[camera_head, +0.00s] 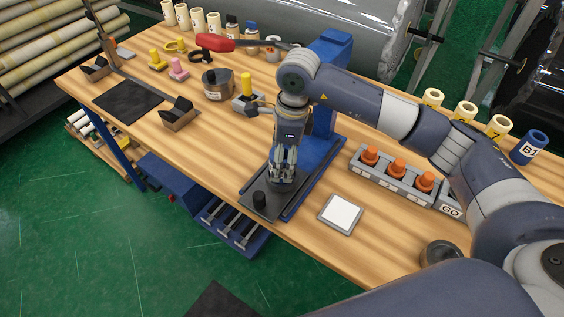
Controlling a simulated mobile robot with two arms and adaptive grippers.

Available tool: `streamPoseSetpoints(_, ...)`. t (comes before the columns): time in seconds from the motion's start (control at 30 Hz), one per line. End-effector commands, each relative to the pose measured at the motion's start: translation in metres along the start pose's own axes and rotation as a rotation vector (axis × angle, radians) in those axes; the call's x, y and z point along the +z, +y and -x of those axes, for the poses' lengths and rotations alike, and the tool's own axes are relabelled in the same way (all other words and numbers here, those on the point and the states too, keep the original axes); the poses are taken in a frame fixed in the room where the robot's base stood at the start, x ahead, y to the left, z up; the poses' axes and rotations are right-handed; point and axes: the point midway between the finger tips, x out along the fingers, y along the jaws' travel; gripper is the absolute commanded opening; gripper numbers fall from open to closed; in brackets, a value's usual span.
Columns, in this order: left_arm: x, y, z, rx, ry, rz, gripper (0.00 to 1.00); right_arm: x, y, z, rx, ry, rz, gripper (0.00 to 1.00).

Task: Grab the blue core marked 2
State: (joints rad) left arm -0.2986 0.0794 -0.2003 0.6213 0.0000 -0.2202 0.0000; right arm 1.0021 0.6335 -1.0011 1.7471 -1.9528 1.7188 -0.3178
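A blue core (528,147) with a pale label stands upright near the table's right edge. Its label starts with a B; the character after it is too small to read surely. My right gripper (282,176) points down over a dark plate (250,205) in front of a blue press-like stand (322,130), well to the left of the blue core. Its fingers are small and dark at the tips, so I cannot tell if they are open, shut or holding something. My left gripper is not in view.
Cream cores (466,111) stand beside the blue core, behind my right arm. A grey rack with orange knobs (397,168) and a white pad (341,213) lie on the wooden table (190,160). More cores (198,20) line the back left edge.

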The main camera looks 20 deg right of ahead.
Motion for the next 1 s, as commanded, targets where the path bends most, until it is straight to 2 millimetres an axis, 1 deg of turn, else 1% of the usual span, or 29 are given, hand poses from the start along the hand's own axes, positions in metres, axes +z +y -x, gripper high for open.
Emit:
streamPoseSetpoints(0.03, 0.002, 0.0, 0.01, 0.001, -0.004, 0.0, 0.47, 0.002, 0.001, -0.004, 0.006, 0.002, -0.001, 0.72)
streamPoseSetpoints(0.1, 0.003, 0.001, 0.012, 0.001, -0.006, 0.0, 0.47, 0.002, 0.0, -0.016, 0.005, 0.001, -0.001, 0.72)
streamPoseSetpoints(0.2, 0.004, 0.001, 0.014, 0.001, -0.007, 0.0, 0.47, 0.002, -0.001, -0.026, 0.002, 0.0, -0.001, 0.72)
streamPoseSetpoints(0.3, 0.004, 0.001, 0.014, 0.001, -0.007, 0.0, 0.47, 0.002, -0.001, -0.031, 0.001, 0.0, 0.0, 0.72)
streamPoseSetpoints(0.47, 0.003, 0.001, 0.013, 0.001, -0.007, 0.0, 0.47, 0.002, -0.001, -0.031, 0.0, 0.0, 0.0, 0.72)
streamPoseSetpoints(0.5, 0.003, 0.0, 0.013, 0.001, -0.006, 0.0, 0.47, 0.002, -0.001, -0.031, 0.0, 0.0, 0.0, 0.68)
streamPoseSetpoints(0.57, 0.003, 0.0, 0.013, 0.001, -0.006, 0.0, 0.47, 0.002, -0.001, -0.031, 0.0, 0.0, 0.0, 0.54)
streamPoseSetpoints(0.6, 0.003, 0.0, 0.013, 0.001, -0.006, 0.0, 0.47, 0.002, -0.001, -0.031, 0.0, 0.0, 0.0, 0.45)
streamPoseSetpoints(0.67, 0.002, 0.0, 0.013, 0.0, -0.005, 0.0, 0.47, 0.002, -0.001, -0.031, 0.0, 0.0, 0.0, 0.32)
streamPoseSetpoints(0.7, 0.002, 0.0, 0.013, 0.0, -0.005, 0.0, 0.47, 0.002, -0.001, -0.031, 0.0, 0.0, 0.0, 0.22)
streamPoseSetpoints(0.73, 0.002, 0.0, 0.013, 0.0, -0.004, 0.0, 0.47, 0.002, -0.001, -0.031, 0.0, 0.0, 0.0, 0.2)
streamPoseSetpoints(1.0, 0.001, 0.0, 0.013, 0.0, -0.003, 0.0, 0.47, 0.002, -0.002, -0.03, -0.001, -0.001, 0.0, 0.2)
